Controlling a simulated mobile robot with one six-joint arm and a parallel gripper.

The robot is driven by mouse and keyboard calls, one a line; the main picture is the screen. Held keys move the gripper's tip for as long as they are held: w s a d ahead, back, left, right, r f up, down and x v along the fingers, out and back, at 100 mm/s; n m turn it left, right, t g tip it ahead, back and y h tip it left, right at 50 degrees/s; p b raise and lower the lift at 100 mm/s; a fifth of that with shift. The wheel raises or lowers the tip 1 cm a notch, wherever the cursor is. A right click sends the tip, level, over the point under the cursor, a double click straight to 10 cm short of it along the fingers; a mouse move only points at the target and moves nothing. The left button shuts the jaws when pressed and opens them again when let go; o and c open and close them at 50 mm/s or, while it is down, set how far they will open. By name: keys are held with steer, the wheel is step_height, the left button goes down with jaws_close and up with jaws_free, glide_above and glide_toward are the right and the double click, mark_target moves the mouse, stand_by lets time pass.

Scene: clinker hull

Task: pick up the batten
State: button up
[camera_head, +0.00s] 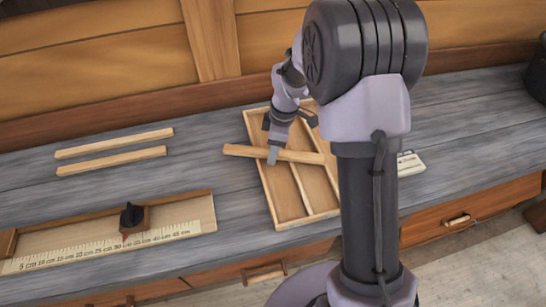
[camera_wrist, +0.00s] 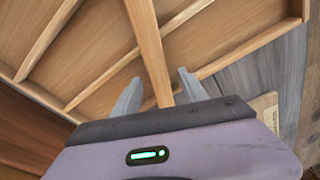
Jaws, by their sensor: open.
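A batten (camera_head: 240,151), a light wooden strip, lies across the divided wooden tray (camera_head: 259,179), with its left end past the tray's left rim. My gripper (camera_head: 273,156) is over the batten, left of its middle, pointing down. In the wrist view the batten (camera_wrist: 147,38) runs between the two fingers of my gripper (camera_wrist: 159,76), with a gap showing on each side. The jaws are open. My arm hides part of the tray's right side.
Two similar wooden strips (camera_head: 114,143) lie on the grey bench at left. A ruler board (camera_head: 180,232) with a dark-knobbed slider (camera_head: 132,217) is at front left. The bench at far right is mostly clear.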

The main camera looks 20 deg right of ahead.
jaws_close()
stand_by(0.3)
